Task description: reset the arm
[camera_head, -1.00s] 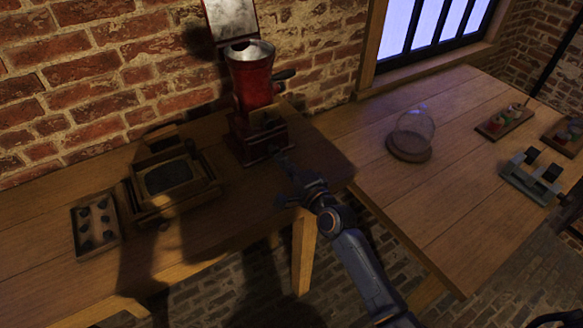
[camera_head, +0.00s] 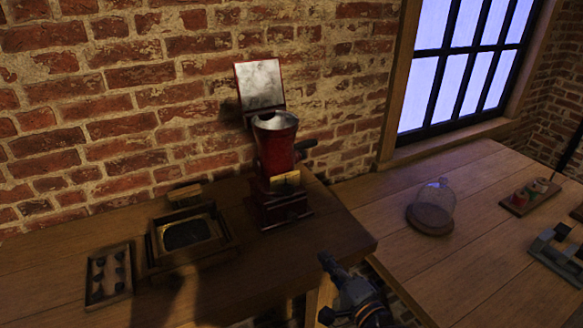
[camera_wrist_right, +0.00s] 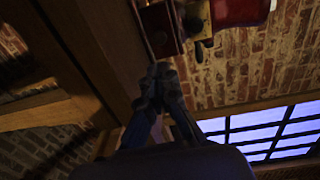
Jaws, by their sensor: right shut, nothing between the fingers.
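My right gripper (camera_head: 326,260) is shut and empty in the head view, low in front of the table's right front corner. In the right wrist view its closed fingers (camera_wrist_right: 158,78) point toward the table edge and the red grinder's base (camera_wrist_right: 160,28). It does not appear to touch anything. My left gripper is not in view.
A wooden frame with a dark screen (camera_head: 188,234) and a small tray of dark pieces (camera_head: 109,275) sit on the left table (camera_head: 50,262). A glass dome (camera_head: 432,205) on a round base stands on the right table (camera_head: 385,212). Small racks lie farther right.

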